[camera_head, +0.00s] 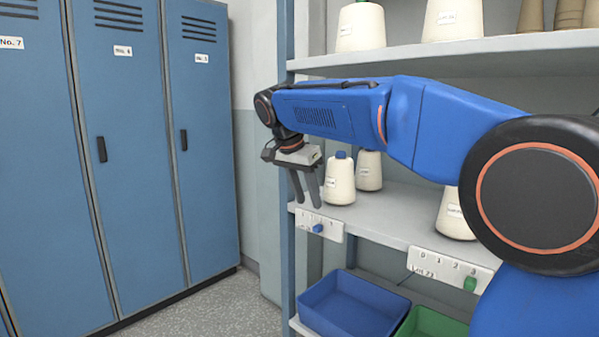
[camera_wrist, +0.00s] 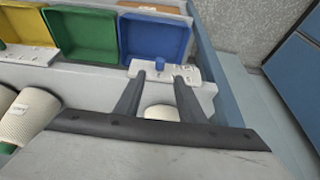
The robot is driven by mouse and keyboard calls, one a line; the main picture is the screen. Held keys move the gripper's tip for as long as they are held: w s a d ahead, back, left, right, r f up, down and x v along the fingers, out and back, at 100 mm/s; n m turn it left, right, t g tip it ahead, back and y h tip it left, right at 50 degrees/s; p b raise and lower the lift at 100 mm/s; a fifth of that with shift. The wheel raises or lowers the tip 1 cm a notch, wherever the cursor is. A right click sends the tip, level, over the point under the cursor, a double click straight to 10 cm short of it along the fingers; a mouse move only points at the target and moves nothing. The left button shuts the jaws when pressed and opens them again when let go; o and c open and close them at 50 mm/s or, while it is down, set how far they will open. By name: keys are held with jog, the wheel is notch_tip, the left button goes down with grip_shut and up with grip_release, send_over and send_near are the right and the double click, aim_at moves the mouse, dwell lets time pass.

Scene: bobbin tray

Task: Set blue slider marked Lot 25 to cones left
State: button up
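The blue slider (camera_head: 318,228) sits on a white numbered strip (camera_head: 333,231) at the left end of the shelf edge, right of the strip's middle. Its lot label is too small to read. Both also show in the wrist view, slider (camera_wrist: 160,63) and strip (camera_wrist: 192,74). Above the strip stand a cream cone with a blue top (camera_head: 340,183) and another cream cone (camera_head: 369,172) behind it. My gripper (camera_head: 305,203) points down just above the strip, left of the front cone. Its fingers are apart and empty; in the wrist view my gripper (camera_wrist: 160,76) has the slider beyond its fingertips.
A second strip (camera_head: 425,258) with a green slider (camera_head: 470,284) lies further right, below another cone (camera_head: 452,218). A blue bin (camera_head: 340,312) and a green bin (camera_head: 430,325) sit below. The upper shelf (camera_head: 450,50) is above my arm. Blue lockers (camera_head: 130,200) stand left.

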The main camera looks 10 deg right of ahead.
jog(key=v, duration=0.8)
jog(key=shift+r, duration=0.1)
jog(key=s+d+f+n+y, duration=0.1)
jog(key=s+d+f+n, duration=0.2)
jog(key=s+f, duration=0.7)
jog(key=s+d+f+n+t+y, duration=0.1)
jog(key=s+d+f+n, duration=0.3)
jog(key=s+f, duration=0.7)
jog(key=s+d+f+n+t+y, duration=0.1)
jog(key=s+d+f+n, duration=0.2)
jog(key=s+d+f, duration=0.4)
jog(key=s+f, duration=0.3)
jog(key=s, duration=0.1)
jog(key=shift+s+f+n+y, duration=0.25)
jog(key=shift+s+n+y, duration=0.15)
dwell(0.7)
